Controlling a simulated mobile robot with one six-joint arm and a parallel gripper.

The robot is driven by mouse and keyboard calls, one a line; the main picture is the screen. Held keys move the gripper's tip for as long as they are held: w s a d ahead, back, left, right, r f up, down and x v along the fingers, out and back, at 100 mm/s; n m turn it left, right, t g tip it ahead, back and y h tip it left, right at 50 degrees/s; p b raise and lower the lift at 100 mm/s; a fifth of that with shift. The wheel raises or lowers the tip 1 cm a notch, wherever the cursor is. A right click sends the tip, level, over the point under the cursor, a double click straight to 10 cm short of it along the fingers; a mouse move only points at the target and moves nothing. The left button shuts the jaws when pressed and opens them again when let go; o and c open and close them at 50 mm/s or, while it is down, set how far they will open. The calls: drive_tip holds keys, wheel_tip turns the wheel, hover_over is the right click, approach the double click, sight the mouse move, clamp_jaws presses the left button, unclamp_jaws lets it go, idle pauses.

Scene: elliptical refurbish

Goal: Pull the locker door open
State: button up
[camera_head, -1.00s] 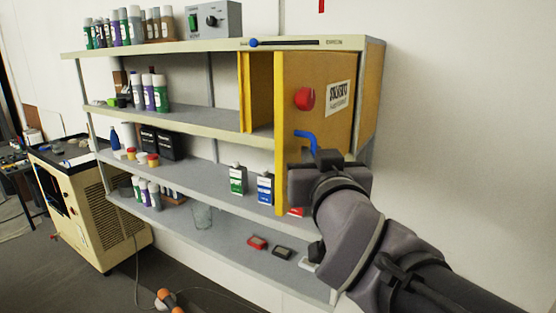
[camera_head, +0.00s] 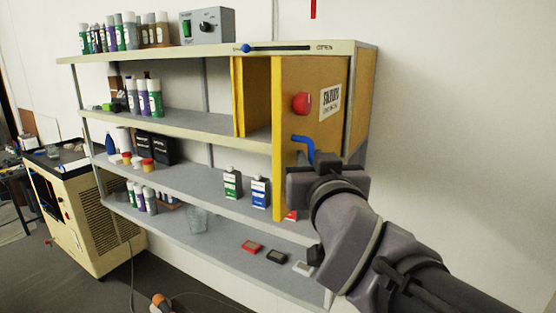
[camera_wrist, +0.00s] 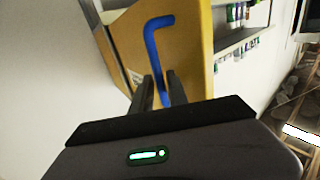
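The locker door (camera_head: 312,125) is an orange-brown panel with a yellow edge, a red round knob (camera_head: 301,103) and a white sign. It stands ajar, its left edge out from the shelf and a gap beside it showing the locker's yellow inside (camera_head: 257,95). A bent blue handle (camera_head: 303,143) sits on its lower part. In the wrist view the handle (camera_wrist: 152,50) runs down between the dark fingers of my gripper (camera_wrist: 160,85), which are close together around it. The fingertips are hidden in the head view.
A grey shelf unit (camera_head: 180,116) carries bottles, cans and boxes left of the door. A control box (camera_head: 208,25) sits on top. A beige machine (camera_head: 85,225) is at left. The wall at right is clear.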

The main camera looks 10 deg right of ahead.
drive_tip(key=s+p, duration=0.3)
drive_tip(key=s, duration=0.9)
drive_tip(key=shift+a, duration=0.2)
drive_tip(key=a+f+g+y+b, duration=0.35)
drive_tip(key=f+b, duration=0.65)
drive_tip(key=f, duration=0.7)
drive_tip(key=s+d+f+m+g+b, duration=0.1)
drive_tip(key=s+f+g+b, duration=0.3)
drive_tip(key=f, duration=0.9)
drive_tip(key=s+d+f+m+g+b, duration=0.1)
drive_tip(key=s+f+m+g+b, duration=0.2)
drive_tip(key=s+f+b, duration=0.4)
wheel_tip(320, 180, down, 6)
drive_tip(key=shift+s+d+r+g+h, duration=0.15)
drive_tip(key=shift+s+g+h, duration=0.25)
drive_tip(key=shift+g, duration=0.45)
